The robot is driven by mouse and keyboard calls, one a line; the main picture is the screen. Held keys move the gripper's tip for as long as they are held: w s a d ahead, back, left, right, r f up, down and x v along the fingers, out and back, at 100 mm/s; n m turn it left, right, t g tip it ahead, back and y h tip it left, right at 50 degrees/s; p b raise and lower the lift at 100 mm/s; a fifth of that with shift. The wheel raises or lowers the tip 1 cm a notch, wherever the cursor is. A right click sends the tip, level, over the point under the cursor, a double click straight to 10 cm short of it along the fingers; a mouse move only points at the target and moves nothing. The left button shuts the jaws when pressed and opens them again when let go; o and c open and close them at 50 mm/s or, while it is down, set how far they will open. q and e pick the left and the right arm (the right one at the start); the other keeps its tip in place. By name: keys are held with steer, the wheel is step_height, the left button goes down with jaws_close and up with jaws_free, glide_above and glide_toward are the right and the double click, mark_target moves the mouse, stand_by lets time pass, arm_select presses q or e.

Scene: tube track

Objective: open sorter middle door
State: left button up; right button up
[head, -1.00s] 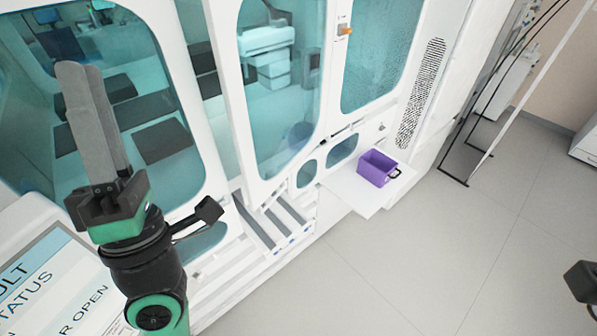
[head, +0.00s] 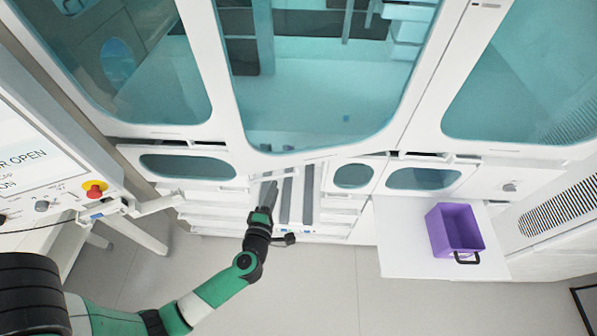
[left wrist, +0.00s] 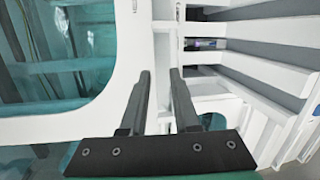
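The sorter's middle door (head: 235,95) is a white-framed panel with a large teal window, in the upper middle of the head view. I cannot tell whether it stands slightly ajar. My left gripper (head: 268,185) points up at the area just below the door's lower edge, above the racks. In the left wrist view, my left gripper (left wrist: 160,73) is open, with its two dark fingers apart and nothing clearly held. The door's white frame (left wrist: 136,48) lies just beyond the fingers on the left; contact cannot be told. My right gripper is out of view.
Sorter rack channels (head: 308,200) lie right of the gripper. A purple bin (head: 456,228) sits on a white shelf (head: 400,250) at the right. A control panel with a red button (head: 95,190) stands at the left. Floor in front is clear.

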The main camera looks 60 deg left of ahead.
arm_select(q)
steer(key=s+a+f, duration=0.1)
steer(key=s+f, duration=0.2)
steer(key=b+x, duration=0.3)
steer(key=x, duration=0.8)
steer(key=shift+w+a+r, duration=0.2)
steer(key=shift+w+a, duration=0.05)
steer(key=shift+w, duration=0.15)
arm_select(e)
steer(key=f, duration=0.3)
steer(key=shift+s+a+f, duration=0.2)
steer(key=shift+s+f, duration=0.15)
arm_select(q)
jaws_close()
